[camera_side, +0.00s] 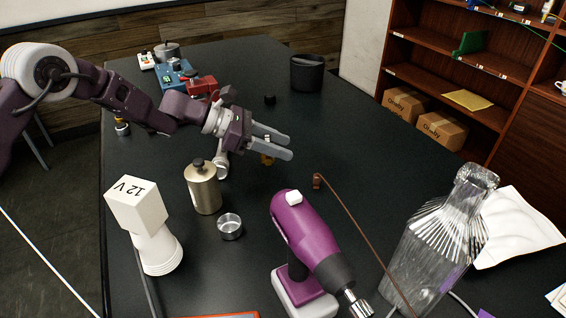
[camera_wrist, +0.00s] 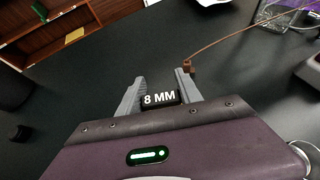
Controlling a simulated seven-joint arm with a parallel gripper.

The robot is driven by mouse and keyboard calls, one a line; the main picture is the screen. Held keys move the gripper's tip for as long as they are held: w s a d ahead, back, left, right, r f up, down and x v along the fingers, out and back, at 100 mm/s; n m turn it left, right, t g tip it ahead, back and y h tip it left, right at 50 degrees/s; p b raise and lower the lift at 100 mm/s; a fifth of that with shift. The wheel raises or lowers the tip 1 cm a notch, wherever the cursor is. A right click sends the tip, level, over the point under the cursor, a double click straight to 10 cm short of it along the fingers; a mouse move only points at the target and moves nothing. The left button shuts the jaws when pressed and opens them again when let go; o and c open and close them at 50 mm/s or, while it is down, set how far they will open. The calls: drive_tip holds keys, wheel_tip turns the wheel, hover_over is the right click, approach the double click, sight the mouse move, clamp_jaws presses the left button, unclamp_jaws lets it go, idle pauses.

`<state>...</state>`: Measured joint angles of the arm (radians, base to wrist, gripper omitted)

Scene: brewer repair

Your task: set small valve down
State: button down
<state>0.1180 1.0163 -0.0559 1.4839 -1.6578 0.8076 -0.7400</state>
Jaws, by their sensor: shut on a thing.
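My gripper (camera_side: 284,147) is over the middle of the black table, its fingers pointing right in the side view. It is shut on the small valve. In the wrist view the valve's dark top, marked "8 MM" (camera_wrist: 160,98), sits between the grey fingers. In the side view the valve's brass part (camera_side: 267,160) shows just below the fingers; the rest is hidden by them. I cannot tell whether the valve touches the table.
A brown wire's block end (camera_side: 316,182) lies close to the right of my gripper. A brass canister (camera_side: 203,188), a metal cup (camera_side: 230,227), a purple drill (camera_side: 305,235) and a glass bottle (camera_side: 440,235) stand nearer the camera. A black bin (camera_side: 307,74) stands behind.

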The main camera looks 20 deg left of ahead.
sight(267, 140)
drive_tip(key=shift+f, duration=2.35)
drive_tip(key=c, duration=0.8)
unclamp_jaws()
drive_tip(key=shift+f, duration=0.1)
drive_tip(key=shift+r, duration=0.2)
drive_tip(key=v, duration=0.3)
drive_tip(key=shift+a+r, duration=0.1)
drive_tip(key=shift+r, duration=0.35)
wheel_tip(267, 140, up, 6)
